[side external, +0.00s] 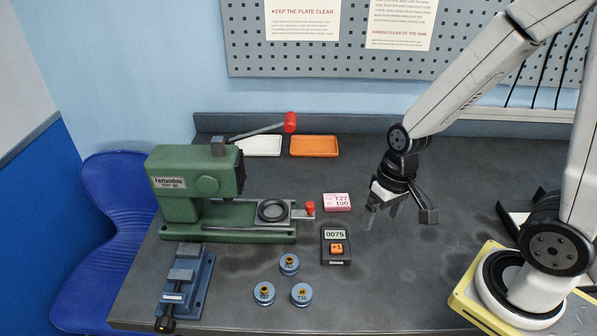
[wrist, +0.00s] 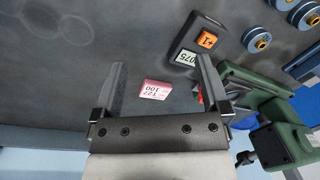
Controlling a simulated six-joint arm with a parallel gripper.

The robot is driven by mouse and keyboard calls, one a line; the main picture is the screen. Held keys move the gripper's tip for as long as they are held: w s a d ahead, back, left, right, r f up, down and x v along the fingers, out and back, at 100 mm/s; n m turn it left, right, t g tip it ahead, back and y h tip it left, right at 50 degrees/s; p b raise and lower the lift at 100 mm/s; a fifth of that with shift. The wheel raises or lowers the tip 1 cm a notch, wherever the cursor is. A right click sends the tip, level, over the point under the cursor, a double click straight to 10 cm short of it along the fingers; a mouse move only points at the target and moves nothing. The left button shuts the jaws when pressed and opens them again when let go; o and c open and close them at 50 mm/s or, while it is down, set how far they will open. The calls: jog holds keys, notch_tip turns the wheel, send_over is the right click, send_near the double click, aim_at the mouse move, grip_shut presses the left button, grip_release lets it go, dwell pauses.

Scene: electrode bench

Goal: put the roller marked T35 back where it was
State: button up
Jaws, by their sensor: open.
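Three blue rollers with brass-coloured centres stand on the bench in front of the green press. The front right roller (side external: 302,294) carries a mark that looks like T35. The front left roller (side external: 264,293) and the back roller (side external: 289,264) have marks too small to read surely. Blue rollers also show at the upper right of the wrist view, the nearest one (wrist: 256,39) whole, their marks not readable. My gripper (side external: 381,217) is open and empty above the bench, to the right of the pink card and well away from the rollers; its two fingers show in the wrist view (wrist: 161,61).
The green press (side external: 180,190) has a sliding plate with a dark ring (side external: 272,210) and a red knob. A pink card (side external: 337,202) and a counter reading 0075 (side external: 336,247) lie nearby. A blue vise (side external: 186,280) stands left; white (side external: 262,147) and orange (side external: 314,147) trays lie behind.

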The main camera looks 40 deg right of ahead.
jog(key=r+n, duration=0.1)
jog(key=w+t, duration=0.1)
jog(key=w+r+n+t+h, duration=0.1)
jog(key=shift+w+d+r+n, duration=0.15)
jog(key=shift+d+r+n, duration=0.1)
jog(key=shift+r+n, duration=0.05)
jog(key=shift+c, duration=0.2)
